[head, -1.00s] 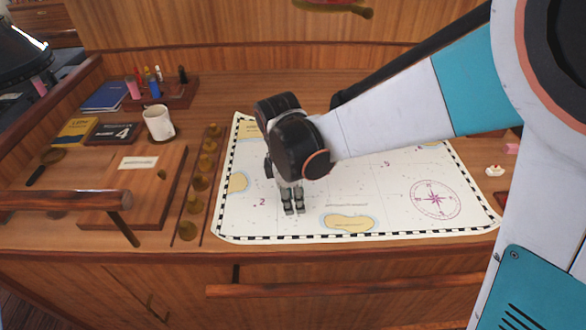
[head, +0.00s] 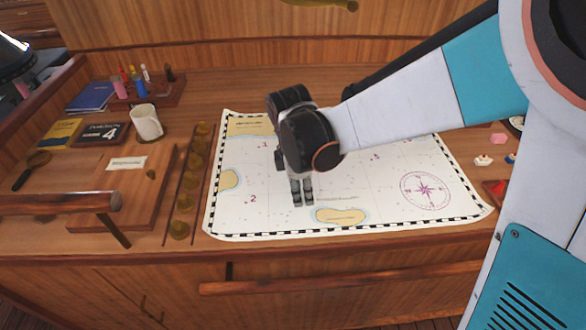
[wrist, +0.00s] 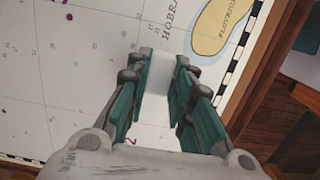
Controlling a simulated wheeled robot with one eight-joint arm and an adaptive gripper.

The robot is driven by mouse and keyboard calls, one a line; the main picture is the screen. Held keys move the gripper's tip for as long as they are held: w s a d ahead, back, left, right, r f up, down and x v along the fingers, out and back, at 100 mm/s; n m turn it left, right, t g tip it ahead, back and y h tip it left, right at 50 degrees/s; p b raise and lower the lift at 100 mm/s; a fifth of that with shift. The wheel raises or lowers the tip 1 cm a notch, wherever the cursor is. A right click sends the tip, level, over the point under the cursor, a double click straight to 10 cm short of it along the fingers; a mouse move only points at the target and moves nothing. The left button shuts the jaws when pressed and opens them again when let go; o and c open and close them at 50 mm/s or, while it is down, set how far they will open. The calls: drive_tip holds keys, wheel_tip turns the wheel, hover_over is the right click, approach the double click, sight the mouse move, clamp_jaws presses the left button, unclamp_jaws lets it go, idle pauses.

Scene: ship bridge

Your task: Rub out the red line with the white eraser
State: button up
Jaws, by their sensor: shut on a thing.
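My gripper (head: 303,200) points down over the chart (head: 400,165), between the purple 2 and the lower island in the head view. In the wrist view my gripper (wrist: 160,80) is shut on the white eraser (wrist: 156,75), which sits between the green finger pads. The eraser cannot be made out in the head view. I cannot tell whether it touches the paper. No red line shows in either view; my arm and gripper cover part of the chart.
Left of the chart are a rail with brass weights (head: 190,185), a wooden board (head: 125,190), a white mug (head: 146,122) and books (head: 60,133). A pink block (head: 497,139) and other small items lie to the right. The chart's front edge is near the desk edge.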

drive_tip(key=shift+d, duration=0.25)
drive_tip(key=shift+w+d, duration=0.2)
drive_tip(key=shift+d, duration=0.75)
drive_tip(key=shift+d, duration=0.1)
drive_tip(key=shift+w+d, duration=0.2)
drive_tip(key=shift+d, duration=0.9)
drive_tip(key=shift+w+d, duration=0.2)
drive_tip(key=shift+d, duration=0.9)
drive_tip(key=shift+d, duration=0.1)
drive_tip(key=shift+w+d, duration=0.2)
drive_tip(key=shift+d, duration=0.85)
